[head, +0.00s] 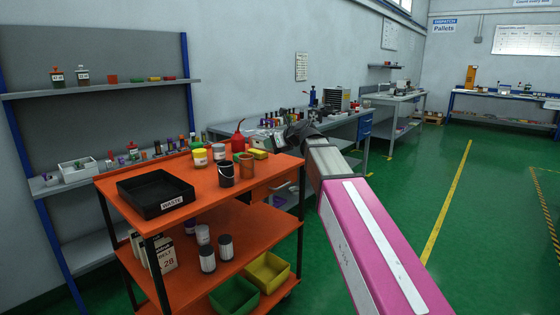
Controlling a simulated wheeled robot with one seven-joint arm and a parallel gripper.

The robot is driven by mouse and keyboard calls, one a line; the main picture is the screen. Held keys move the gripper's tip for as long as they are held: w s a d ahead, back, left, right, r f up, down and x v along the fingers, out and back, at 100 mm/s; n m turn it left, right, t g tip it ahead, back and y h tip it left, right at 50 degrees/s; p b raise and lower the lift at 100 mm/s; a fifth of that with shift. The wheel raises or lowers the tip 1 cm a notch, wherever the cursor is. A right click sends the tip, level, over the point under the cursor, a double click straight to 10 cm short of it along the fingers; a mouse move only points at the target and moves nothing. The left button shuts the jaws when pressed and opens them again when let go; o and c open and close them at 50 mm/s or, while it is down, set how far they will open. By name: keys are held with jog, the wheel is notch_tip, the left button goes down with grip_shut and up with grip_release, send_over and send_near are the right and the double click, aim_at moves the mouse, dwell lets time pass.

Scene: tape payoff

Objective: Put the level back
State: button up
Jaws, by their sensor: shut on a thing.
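My gripper (275,140) is at the far end of my pink and grey arm, beyond the back right corner of the orange cart (225,177), in front of the grey workbench (345,126). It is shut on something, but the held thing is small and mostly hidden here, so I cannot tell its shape. I cannot pick out the level with certainty. A small yellow block (258,154) shows on the cart's back edge, just below my gripper; I cannot tell what it is.
Shelves (100,90) with small containers stand at left. Green floor (480,200) is open at right.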

jog(key=w+d+f, duration=0.1)
jog(key=w, duration=0.1)
jog(key=w+d+f, duration=0.1)
jog(key=w+f, duration=0.1)
jog(key=w+d+f, duration=0.1)
jog(key=w, duration=0.2)
jog(key=shift+d+f, duration=0.35)
jog(key=shift+d, duration=0.05)
jog(key=shift+f, duration=2)
jog(key=shift+f, duration=0.1)
jog(key=o, duration=1.1)
